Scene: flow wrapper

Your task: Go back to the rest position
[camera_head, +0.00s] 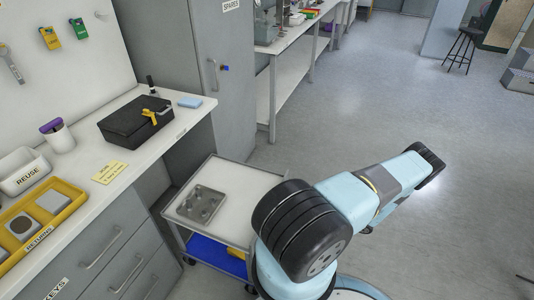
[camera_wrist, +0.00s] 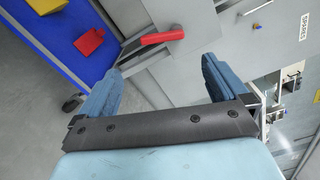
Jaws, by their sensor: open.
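My gripper (camera_wrist: 162,68) shows in the wrist view with its two blue fingers wide apart and nothing between them. Beyond the fingertips, a red handle (camera_wrist: 162,37) on a grey surface shows, apart from the fingers as far as I can tell. In the head view my pale blue arm stretches from the lower middle towards the right, over open floor. The gripper's fingers cannot be made out in the head view.
A cart (camera_head: 243,184) with a grey metal tray (camera_head: 201,204) stands left of my arm; its blue lower shelf (camera_wrist: 62,42) holds a red piece (camera_wrist: 89,42). A white counter (camera_head: 85,165) with a black case (camera_head: 136,122) is farther left. Floor (camera_head: 370,90) is clear ahead.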

